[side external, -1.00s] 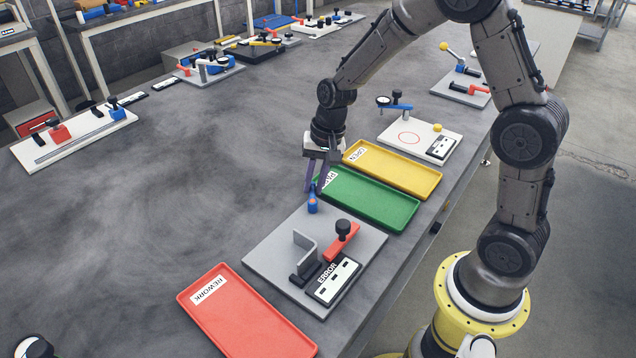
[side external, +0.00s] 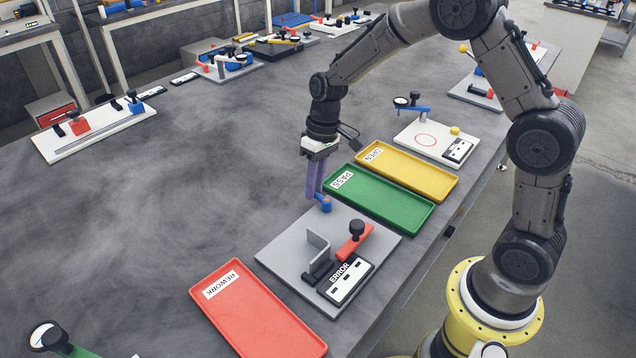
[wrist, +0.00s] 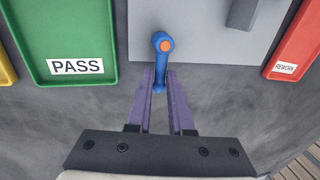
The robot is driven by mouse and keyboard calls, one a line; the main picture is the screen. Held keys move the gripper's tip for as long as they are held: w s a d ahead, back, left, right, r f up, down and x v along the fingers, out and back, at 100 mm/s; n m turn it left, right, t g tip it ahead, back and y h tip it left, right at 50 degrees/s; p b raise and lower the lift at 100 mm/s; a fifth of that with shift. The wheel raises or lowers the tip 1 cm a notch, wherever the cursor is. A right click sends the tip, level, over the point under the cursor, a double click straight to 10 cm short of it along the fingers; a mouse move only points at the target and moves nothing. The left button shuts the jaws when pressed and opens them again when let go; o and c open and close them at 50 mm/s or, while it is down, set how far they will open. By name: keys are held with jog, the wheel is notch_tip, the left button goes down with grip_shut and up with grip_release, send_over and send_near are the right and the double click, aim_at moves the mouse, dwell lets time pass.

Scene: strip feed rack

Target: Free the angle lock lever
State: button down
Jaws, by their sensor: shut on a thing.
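The angle lock lever (side external: 326,204) is blue with an orange pivot cap, at the far corner of a grey fixture plate (side external: 283,254). In the wrist view the lever (wrist: 159,45) sits at the plate's near edge, its handle pointing down the picture between my fingers. My gripper (side external: 317,194) comes down from above with purple fingers, and in the wrist view the fingertips (wrist: 160,78) are shut on the handle's end. The handle's tip is partly hidden between the fingers. The plate also carries a grey angle bracket (side external: 318,252) and a red clamp lever (side external: 353,242) with a black knob.
An ERROR display box (side external: 345,280) sits on the plate's front. A green PASS tray (side external: 405,217) and a yellow OPEN tray (side external: 430,180) lie on one side, a red REWORK tray (side external: 262,320) on the other. The bench (side external: 180,210) left of the plate is clear.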

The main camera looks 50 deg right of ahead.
jog(key=shift+a+n, duration=0.25)
jog(key=shift+n, duration=0.55)
jog(key=c, duration=0.8)
grip_release()
jog(key=d+r, duration=0.1)
jog(key=r, duration=0.8)
jog(key=d+r, duration=0.1)
jog(key=r, duration=0.3)
jog(key=shift+w+d+r, duration=0.25)
jog(key=shift+d+r, duration=0.05)
jog(key=shift+r, duration=0.05)
